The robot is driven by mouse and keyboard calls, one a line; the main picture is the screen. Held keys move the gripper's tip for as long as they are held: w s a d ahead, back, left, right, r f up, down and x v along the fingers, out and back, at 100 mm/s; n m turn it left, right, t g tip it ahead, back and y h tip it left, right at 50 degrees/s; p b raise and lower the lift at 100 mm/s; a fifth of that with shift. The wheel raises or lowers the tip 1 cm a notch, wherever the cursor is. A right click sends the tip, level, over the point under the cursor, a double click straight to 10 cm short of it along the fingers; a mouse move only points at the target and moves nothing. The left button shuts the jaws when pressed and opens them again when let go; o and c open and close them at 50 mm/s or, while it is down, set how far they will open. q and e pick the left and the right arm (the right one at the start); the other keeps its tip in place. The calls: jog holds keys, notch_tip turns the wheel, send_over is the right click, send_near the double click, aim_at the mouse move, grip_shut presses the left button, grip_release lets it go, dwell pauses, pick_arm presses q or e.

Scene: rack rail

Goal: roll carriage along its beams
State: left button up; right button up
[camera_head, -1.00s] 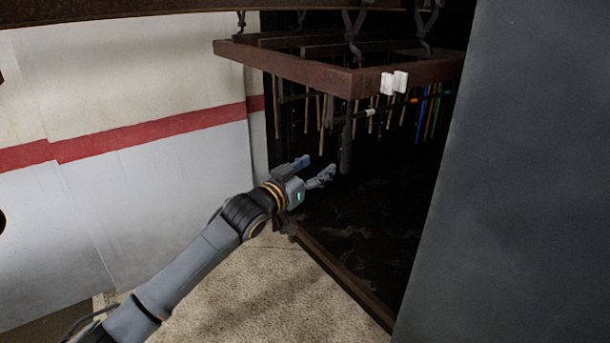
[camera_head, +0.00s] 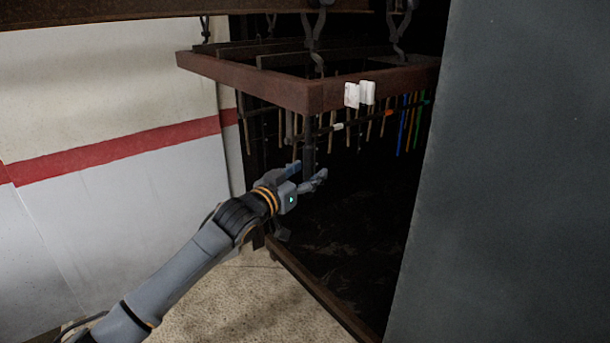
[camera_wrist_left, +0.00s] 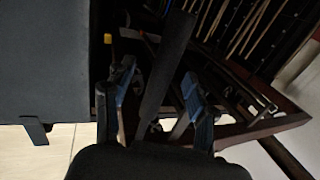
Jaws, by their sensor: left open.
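The carriage is a rust-brown frame (camera_head: 318,92) hanging on dark hooks (camera_head: 315,40) under an overhead beam (camera_head: 150,12). A dark upright handle (camera_head: 309,150) hangs down from the frame's near corner. My left gripper (camera_head: 309,172) is open at the handle's lower end, with its fingertips on either side in the head view. In the left wrist view the dark handle (camera_wrist_left: 167,65) lies between the two blue-grey fingers of the gripper (camera_wrist_left: 157,85), with gaps showing. I cannot tell whether a finger touches it. My right gripper is not in view.
A large dark grey panel (camera_head: 510,180) fills the right side. A white wall (camera_head: 110,90) with a red stripe stands at left. Thin rods (camera_head: 400,125), some coloured, hang behind the frame. White blocks (camera_head: 359,94) sit on the frame. Speckled floor (camera_head: 230,300) is clear below.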

pick_arm(q)
jog(key=shift+s+a+r, duration=0.1)
jog(key=shift+r, duration=0.3)
jog(key=shift+w, duration=0.25)
jog(key=shift+w+d+f, duration=0.2)
jog(key=shift+w+d, duration=0.1)
jog(key=shift+d, duration=0.1)
jog(key=shift+w+d, duration=0.15)
jog(key=shift+w, duration=0.05)
jog(key=shift+s+r, duration=0.1)
jog(key=shift+s, duration=0.05)
jog(key=c, duration=0.4)
grip_shut()
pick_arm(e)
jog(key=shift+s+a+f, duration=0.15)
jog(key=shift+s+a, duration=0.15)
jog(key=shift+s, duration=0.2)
